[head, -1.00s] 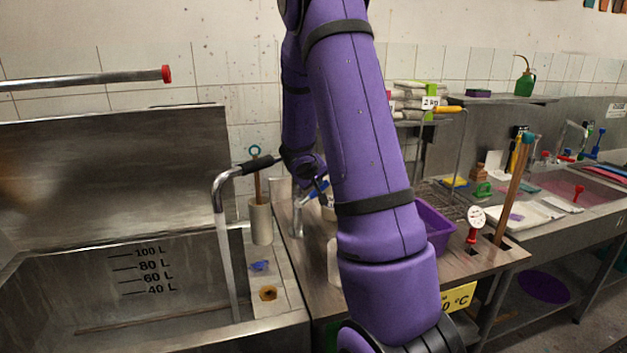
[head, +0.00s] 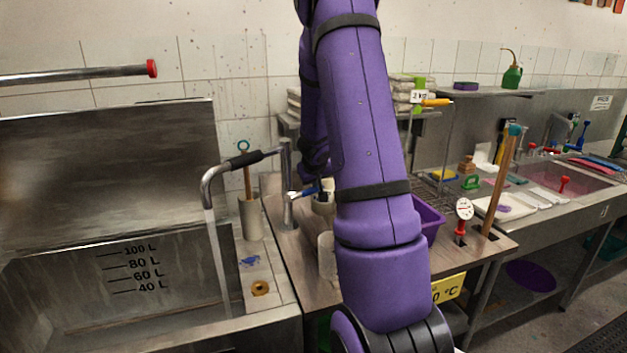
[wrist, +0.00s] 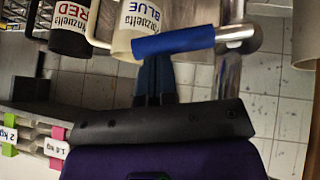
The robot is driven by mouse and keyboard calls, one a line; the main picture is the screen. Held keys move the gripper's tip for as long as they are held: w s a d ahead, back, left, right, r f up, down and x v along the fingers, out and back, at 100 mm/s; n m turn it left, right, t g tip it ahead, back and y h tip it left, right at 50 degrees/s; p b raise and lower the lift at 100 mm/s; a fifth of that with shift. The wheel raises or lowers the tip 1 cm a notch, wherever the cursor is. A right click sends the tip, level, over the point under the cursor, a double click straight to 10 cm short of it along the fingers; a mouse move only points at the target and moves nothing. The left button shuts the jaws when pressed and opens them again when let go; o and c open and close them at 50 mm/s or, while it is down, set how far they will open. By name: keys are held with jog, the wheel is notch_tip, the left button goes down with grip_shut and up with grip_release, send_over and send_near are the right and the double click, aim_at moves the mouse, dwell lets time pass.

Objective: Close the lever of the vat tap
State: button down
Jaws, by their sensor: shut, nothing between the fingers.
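The vat tap has a steel post (head: 287,185) and a bent spout (head: 207,187) with a black grip, reaching left over the vat (head: 60,290). A stream of water falls from the spout. The lever (head: 306,191) has a blue sleeve and sticks out to the right from the post, nearly level. In the wrist view the blue sleeve (wrist: 173,42) shows large, joined to the steel post at its right. My gripper (wrist: 154,82) is shut and empty, its dark blue fingers right by the sleeve. I cannot tell whether they touch. In the head view my arm hides the gripper.
Jars labelled BLUE (wrist: 135,25) and RED (wrist: 72,25) stand close to the lever. A pale cylinder holding a wooden stick (head: 250,215) stands left of the post. A purple basket (head: 430,220) and a red-handled dial thermometer (head: 464,212) are right of my arm.

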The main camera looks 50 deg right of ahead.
jog(key=shift+s+d+f, duration=0.15)
jog(key=shift+d+f, duration=0.1)
jog(key=shift+f, duration=0.15)
jog(key=shift+s+d+f, duration=0.2)
jog(key=shift+d+f, duration=0.05)
jog(key=shift+f, duration=0.5)
dwell(0.3)
